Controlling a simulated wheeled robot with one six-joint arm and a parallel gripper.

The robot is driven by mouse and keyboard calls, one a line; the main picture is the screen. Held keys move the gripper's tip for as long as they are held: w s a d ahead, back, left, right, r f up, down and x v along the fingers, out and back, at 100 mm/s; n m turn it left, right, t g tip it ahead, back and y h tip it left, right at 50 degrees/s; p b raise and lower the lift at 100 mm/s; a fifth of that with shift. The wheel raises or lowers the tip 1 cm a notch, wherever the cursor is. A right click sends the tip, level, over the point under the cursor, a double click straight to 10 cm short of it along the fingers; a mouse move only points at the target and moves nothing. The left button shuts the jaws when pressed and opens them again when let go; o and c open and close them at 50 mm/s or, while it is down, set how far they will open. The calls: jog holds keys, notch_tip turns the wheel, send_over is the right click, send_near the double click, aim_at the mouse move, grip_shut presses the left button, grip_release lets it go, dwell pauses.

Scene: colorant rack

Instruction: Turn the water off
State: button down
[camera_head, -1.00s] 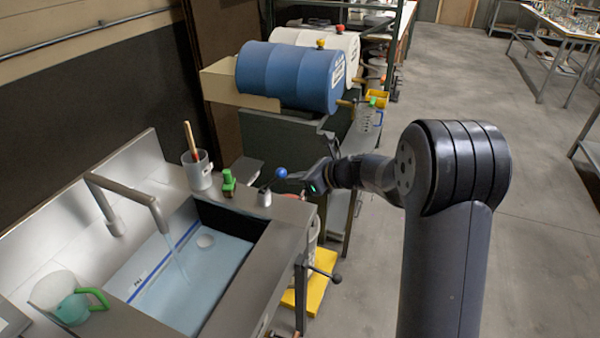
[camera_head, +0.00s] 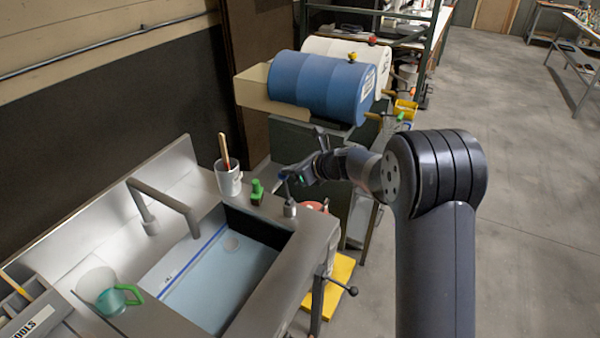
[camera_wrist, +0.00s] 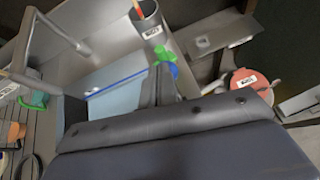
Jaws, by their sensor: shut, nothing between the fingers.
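The sink's tap (camera_head: 165,200) has a bent metal spout over the basin (camera_head: 215,275). No stream shows below the spout now, and bluish liquid lies in the basin. The valve lever's grey base (camera_head: 290,209) stands on the sink's right rim, and its lever now stands nearly upright. My gripper (camera_head: 291,176) is shut and sits at the top of the lever, largely hiding its blue knob. In the wrist view, my gripper's fingers (camera_wrist: 160,82) are close together with the blue knob (camera_wrist: 173,70) just beside the tips. Whether they touch is unclear.
A green bottle-like item (camera_head: 257,192) and a grey cup (camera_head: 229,178) with a brush stand behind the lever. A clear jug (camera_head: 105,292) with a green handle is left of the basin. A blue drum (camera_head: 322,88) lies beyond. Open floor is at right.

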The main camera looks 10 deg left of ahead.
jog(key=shift+w+a, duration=0.25)
jog(key=shift+a, duration=0.55)
jog(key=s+d+r, duration=0.3)
jog(key=d+r, duration=0.1)
jog(key=r, duration=0.8)
jog(key=shift+s+p, duration=0.2)
jog(key=shift+p, duration=0.2)
